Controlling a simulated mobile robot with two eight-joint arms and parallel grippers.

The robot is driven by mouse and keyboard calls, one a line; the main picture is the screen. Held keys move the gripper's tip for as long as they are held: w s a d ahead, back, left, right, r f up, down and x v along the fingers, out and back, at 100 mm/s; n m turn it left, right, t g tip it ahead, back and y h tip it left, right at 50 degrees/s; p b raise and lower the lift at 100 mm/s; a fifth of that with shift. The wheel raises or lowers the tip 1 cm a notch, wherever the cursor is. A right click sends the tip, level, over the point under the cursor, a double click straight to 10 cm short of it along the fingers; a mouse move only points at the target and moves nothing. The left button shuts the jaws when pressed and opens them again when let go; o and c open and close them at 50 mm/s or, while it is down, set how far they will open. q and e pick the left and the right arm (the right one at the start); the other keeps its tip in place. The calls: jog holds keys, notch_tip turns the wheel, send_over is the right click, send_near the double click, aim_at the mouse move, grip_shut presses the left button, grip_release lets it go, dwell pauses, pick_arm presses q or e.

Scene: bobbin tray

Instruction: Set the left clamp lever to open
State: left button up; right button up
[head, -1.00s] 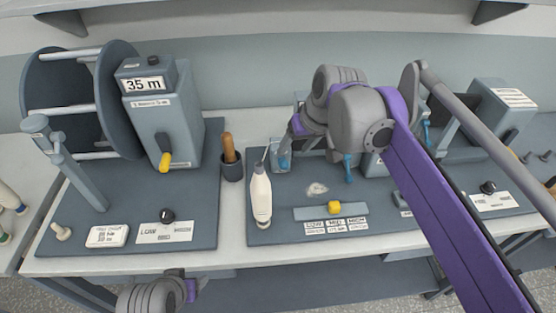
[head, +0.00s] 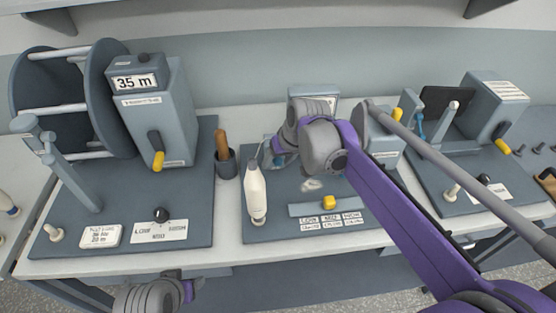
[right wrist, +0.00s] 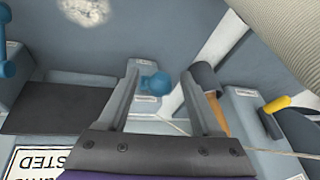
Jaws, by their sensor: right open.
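In the head view my right gripper (head: 272,153) is at the back left of the middle board and largely covers this clamp. Another blue lever (right wrist: 6,50) shows at the left edge of the right wrist view. Only part of my left arm shows at the bottom of the head view; its fingers are not visible.
A white bottle (head: 256,193) stands close in front of my right gripper. A wooden-handled tool (head: 222,145) stands in a dark cup to its left. A yellow slider knob (head: 329,202) sits on the middle board. The reel machine (head: 160,118) stands at the left.

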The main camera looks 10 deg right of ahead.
jog(key=shift+c, duration=0.2)
grip_shut()
dwell(1.1)
